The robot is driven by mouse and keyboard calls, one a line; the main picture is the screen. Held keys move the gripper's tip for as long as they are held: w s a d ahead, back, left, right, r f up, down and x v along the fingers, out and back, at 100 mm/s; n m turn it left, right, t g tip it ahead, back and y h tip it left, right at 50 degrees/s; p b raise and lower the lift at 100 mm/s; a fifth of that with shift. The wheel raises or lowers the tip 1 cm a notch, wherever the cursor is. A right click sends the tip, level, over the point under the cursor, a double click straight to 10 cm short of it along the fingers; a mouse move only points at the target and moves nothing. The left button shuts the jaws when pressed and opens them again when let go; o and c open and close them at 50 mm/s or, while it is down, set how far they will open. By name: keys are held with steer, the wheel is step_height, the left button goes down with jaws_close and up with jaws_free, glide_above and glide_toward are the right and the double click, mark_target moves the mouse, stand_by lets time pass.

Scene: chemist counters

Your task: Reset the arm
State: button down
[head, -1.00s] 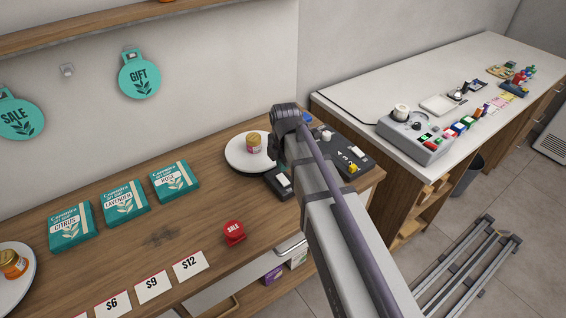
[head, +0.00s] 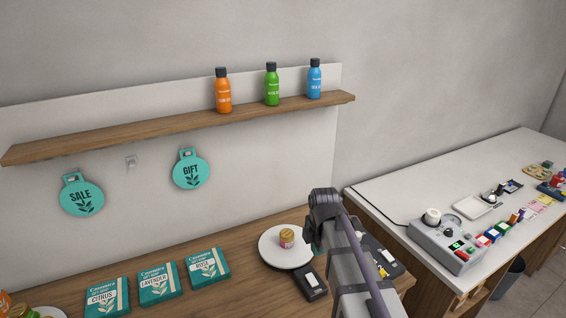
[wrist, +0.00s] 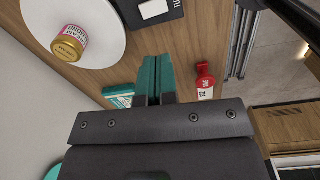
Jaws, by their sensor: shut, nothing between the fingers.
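My arm rises from the lower right of the head view, over the wooden counter. My gripper (wrist: 156,80) shows in the wrist view as two teal-tipped fingers pressed together, with nothing between them. In the head view it is mostly hidden behind my wrist; a bit of teal shows at its left side.
A wall shelf (head: 150,129) holds orange, green and blue bottles (head: 271,85). Teal SALE and GIFT tags (head: 190,170) hang below it. Three teal boxes (head: 158,284) stand on the counter. A black device (head: 310,283) sits beside the plate. A white counter (head: 400,195) with a grey machine (head: 445,246) is at right.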

steer(key=s+f+m+b, duration=0.2)
steer(key=s+m, duration=1.2)
steer(key=m, duration=0.7)
step_height(320, 180, up, 2)
steer(key=n+t+p, duration=0.1)
steer(key=n+p, duration=0.1)
steer(key=n, duration=2)
glide_above(310, 276)
steer(key=s, duration=0.2)
steer(key=f+b, duration=0.4)
steer(key=w+f+b, duration=0.1)
steer(key=f+b, duration=0.9)
steer(key=shift+w, duration=0.35)
